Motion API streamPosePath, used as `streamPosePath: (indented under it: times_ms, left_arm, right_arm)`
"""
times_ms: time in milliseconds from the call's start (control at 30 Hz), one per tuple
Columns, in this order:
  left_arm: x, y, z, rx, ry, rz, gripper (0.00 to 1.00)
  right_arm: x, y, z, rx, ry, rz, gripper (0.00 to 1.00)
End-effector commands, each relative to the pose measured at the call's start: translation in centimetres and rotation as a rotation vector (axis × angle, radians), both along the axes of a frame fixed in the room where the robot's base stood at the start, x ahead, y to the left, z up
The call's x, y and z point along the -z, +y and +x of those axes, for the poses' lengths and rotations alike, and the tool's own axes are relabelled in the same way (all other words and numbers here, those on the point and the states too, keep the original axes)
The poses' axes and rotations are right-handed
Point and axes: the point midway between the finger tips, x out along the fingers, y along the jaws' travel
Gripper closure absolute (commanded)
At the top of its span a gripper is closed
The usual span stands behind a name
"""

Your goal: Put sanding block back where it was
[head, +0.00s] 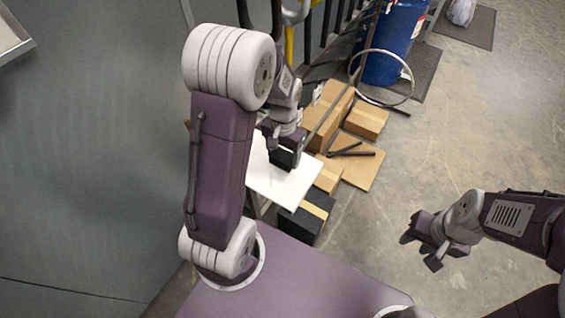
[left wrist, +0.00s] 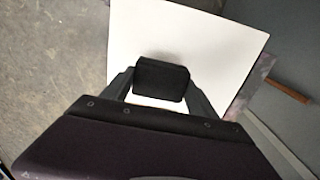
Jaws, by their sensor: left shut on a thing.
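The sanding block is a small dark block (left wrist: 161,78) between the two fingers of my left gripper (left wrist: 160,85) in the left wrist view. My left gripper (head: 284,152) is shut on it. In the head view the gripper and block are over a white board (head: 285,187), which also shows behind the block in the left wrist view (left wrist: 215,40). I cannot tell whether the block touches the board. My right gripper (head: 424,250) hangs empty over the floor at the right, its fingers apart.
Cardboard boxes (head: 366,119) and a black box with a tan strip (head: 306,216) stand beyond and beside the board. Dark bars (head: 350,151) lie on flat cardboard. A blue drum (head: 390,40) and a ring (head: 411,82) are farther back. A grey wall (head: 90,150) is at the left. Floor at the right is clear.

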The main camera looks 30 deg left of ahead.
Motion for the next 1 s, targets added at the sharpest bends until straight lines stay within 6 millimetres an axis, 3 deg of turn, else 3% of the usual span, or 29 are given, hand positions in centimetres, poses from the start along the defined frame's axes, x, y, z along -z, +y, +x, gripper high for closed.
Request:
streamPosePath:
  times_ms: [167,400,467,600,633,700,1000]
  left_arm:
    - [0.4,0.1,-0.6,0.0,0.001,0.0,0.65]
    - [4.1,0.0,-0.7,0.0,0.005,-0.001,0.65]
    - [4.3,0.0,-0.6,0.0,0.001,0.0,0.7]
    - [4.4,0.0,-0.6,0.0,0.0,0.0,0.7]
    - [4.4,0.0,-0.6,0.0,0.001,0.0,0.3]
    - [4.4,0.0,-0.6,0.0,0.001,0.0,0.1]
    - [4.3,0.0,-0.5,0.0,0.0,0.0,0.1]
  right_arm:
    - [-0.1,0.0,0.0,0.0,0.0,0.0,0.64]
    - [-0.7,0.0,0.0,0.0,0.0,0.0,0.64]
    - [-0.6,0.0,0.0,0.0,0.0,0.0,0.64]
    - [-0.6,0.0,0.0,0.0,0.0,0.0,0.64]
    - [-0.6,0.0,0.0,0.0,0.0,0.0,0.64]
    - [-0.6,0.0,0.0,0.0,0.0,0.0,0.64]
    - [-0.6,0.0,0.0,0.0,0.0,0.0,0.64]
